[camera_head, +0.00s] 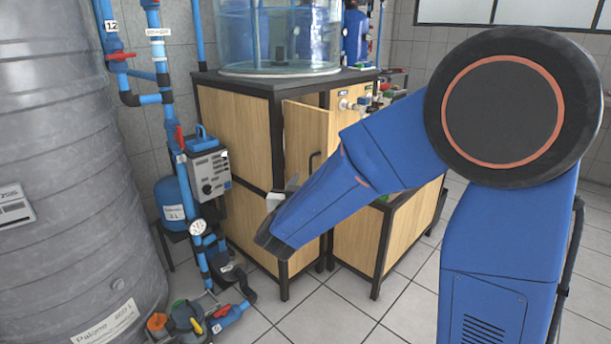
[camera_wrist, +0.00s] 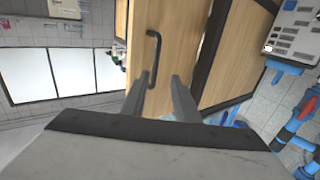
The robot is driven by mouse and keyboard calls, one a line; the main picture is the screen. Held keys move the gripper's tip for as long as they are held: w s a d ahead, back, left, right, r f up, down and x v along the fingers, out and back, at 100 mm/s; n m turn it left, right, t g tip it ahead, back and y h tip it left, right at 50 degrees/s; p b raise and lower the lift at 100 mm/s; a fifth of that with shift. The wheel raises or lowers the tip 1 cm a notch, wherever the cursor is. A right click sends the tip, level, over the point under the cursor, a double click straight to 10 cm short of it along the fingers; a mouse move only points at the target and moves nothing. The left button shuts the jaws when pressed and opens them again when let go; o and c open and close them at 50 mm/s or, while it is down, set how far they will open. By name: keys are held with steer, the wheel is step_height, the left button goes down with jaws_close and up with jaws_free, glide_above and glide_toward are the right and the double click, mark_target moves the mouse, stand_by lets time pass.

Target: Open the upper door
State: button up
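The upper door (camera_head: 305,135) is a light wood panel on the dark-framed cabinet. It stands partly open, swung outward from the post at its left. Its black bar handle (camera_head: 313,160) shows beside my arm in the head view. In the wrist view the door (camera_wrist: 178,45) fills the middle, with the handle (camera_wrist: 152,60) ahead of my gripper (camera_wrist: 159,76). In the head view my arm hides most of the gripper and the door's lower part.
A glass tank (camera_head: 280,35) stands on the cabinet's black top. Blue pipes, a grey control box (camera_head: 208,172) and a blue vessel (camera_head: 175,200) are at the left, beside a big grey tank (camera_head: 65,160). A lower wooden cabinet (camera_head: 405,225) stands behind my arm. Tiled floor is free in front.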

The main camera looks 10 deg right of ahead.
steer(key=v, duration=0.9)
steer(key=shift+s+a, duration=0.2)
steer(key=shift+s, duration=0.1)
steer(key=shift+w, duration=0.1)
steer(key=s+d+f+n+g+y, duration=0.2)
steer(key=s+d+g, duration=0.4)
steer(key=s, duration=0.9)
steer(key=s+d+f+n+g+y, duration=0.2)
steer(key=s+d+g, duration=0.4)
steer(key=s+d, duration=0.6)
steer(key=s+f+y, duration=0.1)
steer(key=s+y, duration=0.1)
steer(key=s, duration=0.1)
steer(key=shift+s+d+f, duration=0.25)
steer(key=shift+s+d, duration=0.15)
